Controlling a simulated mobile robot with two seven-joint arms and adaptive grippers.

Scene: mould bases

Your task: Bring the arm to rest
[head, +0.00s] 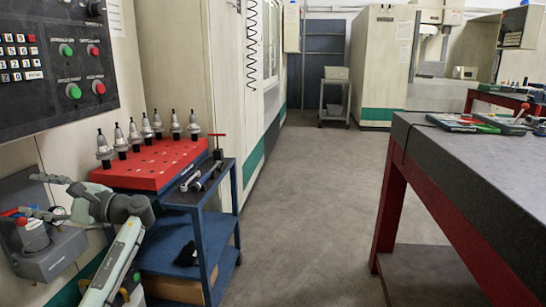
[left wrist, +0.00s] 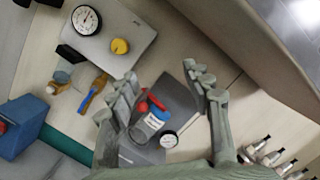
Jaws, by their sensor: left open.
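My left gripper (head: 42,195) is at the lower left of the head view, in front of a grey wall-mounted fixture (head: 50,257). Its two grey fingers are spread, one above the other. The left wrist view shows the open fingers (left wrist: 163,88) with nothing held between them. I cannot tell the gap to the fixture. My right gripper is not in view.
A red tool rack (head: 150,165) with several tool holders tops a blue cart (head: 215,240) right of my left arm. A black control panel (head: 55,55) is above. A grey-topped, red-legged table (head: 480,165) stands right. The floor (head: 310,200) between is clear.

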